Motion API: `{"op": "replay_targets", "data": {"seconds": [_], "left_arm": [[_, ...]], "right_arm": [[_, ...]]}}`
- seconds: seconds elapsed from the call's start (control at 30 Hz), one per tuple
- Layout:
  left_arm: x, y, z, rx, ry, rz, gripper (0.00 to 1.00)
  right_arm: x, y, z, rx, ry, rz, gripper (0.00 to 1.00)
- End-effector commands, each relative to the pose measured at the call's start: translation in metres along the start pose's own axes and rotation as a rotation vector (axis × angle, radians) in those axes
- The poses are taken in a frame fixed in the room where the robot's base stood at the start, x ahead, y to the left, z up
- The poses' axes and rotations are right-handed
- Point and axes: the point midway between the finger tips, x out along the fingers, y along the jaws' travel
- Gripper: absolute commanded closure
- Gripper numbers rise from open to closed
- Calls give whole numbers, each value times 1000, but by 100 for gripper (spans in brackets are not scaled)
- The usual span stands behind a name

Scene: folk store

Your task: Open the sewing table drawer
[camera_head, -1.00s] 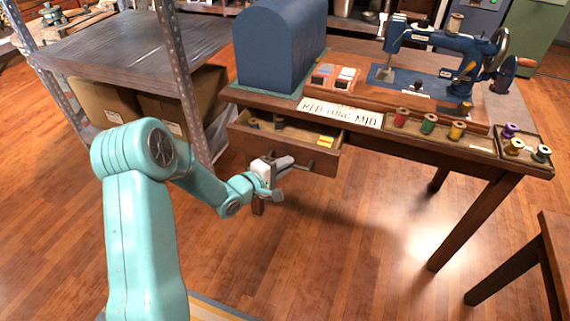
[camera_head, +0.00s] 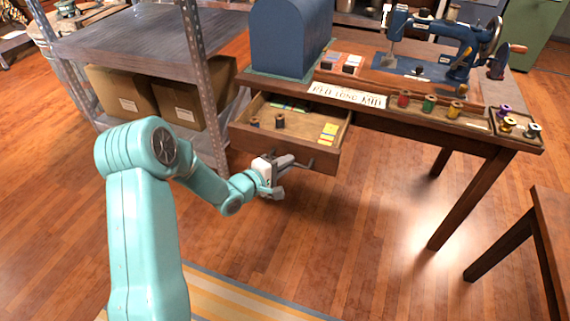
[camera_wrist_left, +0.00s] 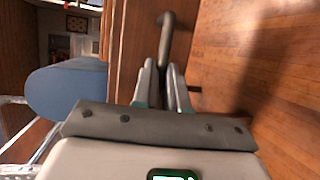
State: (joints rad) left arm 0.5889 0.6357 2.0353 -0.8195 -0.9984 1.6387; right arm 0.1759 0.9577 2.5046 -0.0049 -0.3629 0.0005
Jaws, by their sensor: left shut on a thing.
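The sewing table (camera_head: 462,149) is dark wood and stands at the right in the head view. Its drawer (camera_head: 250,138) is pulled well out under the left part of the top, and its inside shows small spools and yellow cards. My left gripper (camera_head: 287,162) is at the drawer's front face, shut on the dark bar handle (camera_head: 305,163). In the left wrist view both fingers (camera_wrist_left: 163,85) close around the handle (camera_wrist_left: 166,42), next to the brown drawer front (camera_wrist_left: 125,45). My right gripper is in neither view.
A blue sewing machine (camera_head: 425,45), a blue domed cover (camera_head: 285,38) and thread spools (camera_head: 430,104) stand on the table. A metal shelf (camera_head: 130,45) with cardboard boxes (camera_head: 125,92) is close at the left. Wooden floor (camera_head: 340,230) in front is clear.

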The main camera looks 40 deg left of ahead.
Motion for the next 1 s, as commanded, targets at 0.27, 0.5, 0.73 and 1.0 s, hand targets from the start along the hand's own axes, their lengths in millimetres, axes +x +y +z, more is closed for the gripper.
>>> {"op": "replay_targets", "data": {"seconds": [0.27,0.5,0.73,1.0], "left_arm": [[4,0,-2,-1,2,-1,100],[4,0,-2,-1,2,-2,63],[3,0,-2,-1,2,-2,63],[-33,2,-3,-2,6,-4,63]], "right_arm": [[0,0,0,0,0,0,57],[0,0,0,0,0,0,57],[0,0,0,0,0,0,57],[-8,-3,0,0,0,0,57]]}}
